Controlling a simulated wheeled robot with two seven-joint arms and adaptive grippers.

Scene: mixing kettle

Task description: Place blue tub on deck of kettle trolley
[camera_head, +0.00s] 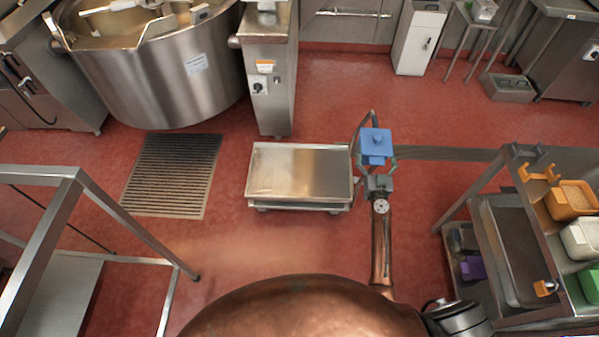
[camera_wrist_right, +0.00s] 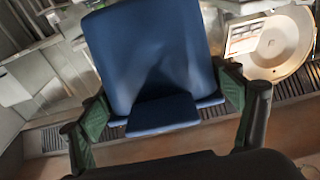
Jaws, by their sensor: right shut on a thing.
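The blue tub (camera_head: 376,141) is held up in front of my right gripper (camera_head: 379,170). In the right wrist view the tub (camera_wrist_right: 150,60) fills the upper middle, with a finger of my right gripper (camera_wrist_right: 165,112) on each side of it, shut on it. The kettle trolley (camera_head: 300,172) has a bare, flat steel deck and stands low on the floor. The tub is just right of the trolley's right end in the head view, near its push handle; its height over the floor is hard to judge. My left gripper is out of view.
A large steel mixing kettle (camera_head: 160,70) and its control column (camera_head: 268,80) stand behind the trolley. A floor grate (camera_head: 172,175) lies to its left. A steel frame table (camera_head: 75,185) is at left. A shelf rack (camera_head: 520,180) with coloured tubs, including an orange one (camera_head: 572,200), is at right.

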